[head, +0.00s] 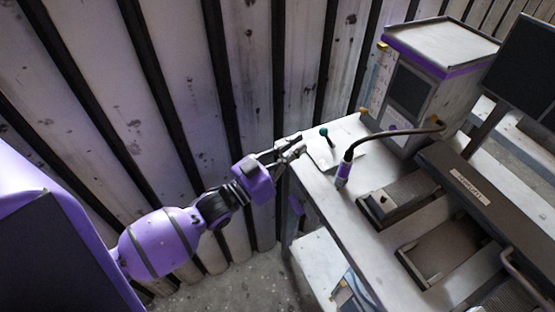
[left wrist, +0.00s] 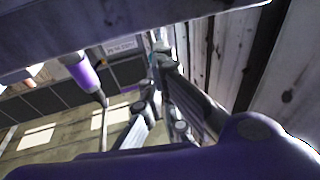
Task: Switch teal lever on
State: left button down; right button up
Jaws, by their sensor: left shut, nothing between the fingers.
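The teal lever (head: 325,134) stands on a light base plate (head: 322,155) near the left end of the bench, its round tip pointing up. My left gripper (head: 301,145) is at the bench's left edge, just left of the lever and apart from it in the head view. It is shut and empty. My right gripper is in neither view.
A purple and black tool on a cable (head: 343,172) stands on the bench (head: 325,195) right of the lever. A grey cabinet (head: 420,85) stands behind it. A dark monitor (head: 525,55) is at the far right. A ribbed wall (head: 150,80) runs close behind my left arm.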

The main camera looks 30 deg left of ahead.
aim_at(327, 138)
pick_arm(q)
jog(key=x, duration=0.3)
jog(key=shift+r, duration=0.15)
jog(key=shift+w+d+p, duration=0.25)
jog(key=shift+w+p, duration=0.1)
jog(key=shift+w, duration=0.35)
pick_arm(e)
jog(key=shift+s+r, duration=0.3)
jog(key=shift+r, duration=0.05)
